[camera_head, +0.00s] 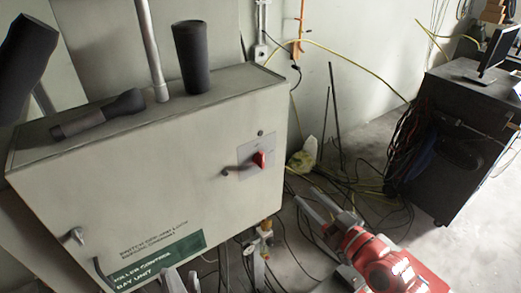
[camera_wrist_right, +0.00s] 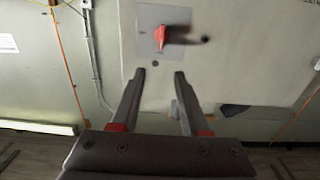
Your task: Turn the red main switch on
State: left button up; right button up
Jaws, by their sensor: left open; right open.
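The red main switch (camera_head: 259,159) sits on a pale plate (camera_head: 247,151) at the right of the front of a grey-green control cabinet (camera_head: 150,160). In the right wrist view, the red switch (camera_wrist_right: 160,36) lies ahead of my right gripper (camera_wrist_right: 160,74), lined up with the gap between its fingertips. The fingers are open, empty and apart from the switch. In the head view, my right gripper (camera_head: 308,196) is right of and below the switch. My left gripper (camera_head: 183,279) shows only its finger ends at the bottom edge, open, before the cabinet's lower part.
A small dark handle (camera_head: 225,172) projects left of the switch, and another (camera_head: 76,235) is at the lower left of the door. Dark cylinders (camera_head: 191,57) rest on the cabinet top. Cables (camera_head: 355,185) lie on the floor. A black cart (camera_head: 455,140) stands right.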

jog(key=b, duration=0.9)
send_near(264, 158)
jog(key=shift+v, duration=1.45)
jog(key=p+x, duration=0.3)
jog(key=x, duration=0.7)
jog(key=shift+a+r, duration=0.15)
jog(key=shift+w+a, duration=0.35)
jog(key=shift+w, duration=0.2)
grip_shut()
